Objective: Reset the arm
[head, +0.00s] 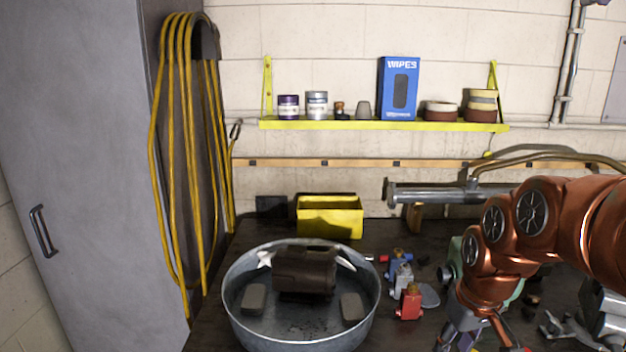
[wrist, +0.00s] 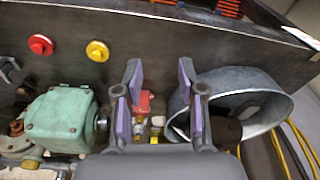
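My copper-coloured arm (head: 532,212) reaches in from the right in the head view and bends down over the bench. My gripper (wrist: 160,90) shows in the wrist view with its two purple-padded fingers apart and nothing held between them. In the head view the gripper is only partly seen at the bottom edge. A dark brown motor (head: 305,272) lies in a round metal tub (head: 232,308) on the bench. A small red part (head: 410,303) stands right of the tub; a red part (wrist: 143,103) also shows beyond the fingers in the wrist view.
A green motor housing (wrist: 62,118) sits left of the fingers in the wrist view, and the tub (wrist: 270,88) is close on their right. A blue part (head: 398,258) and loose metal pieces crowd the bench. A yellow bin (head: 330,220) stands behind; a yellow shelf (head: 385,126) hangs above.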

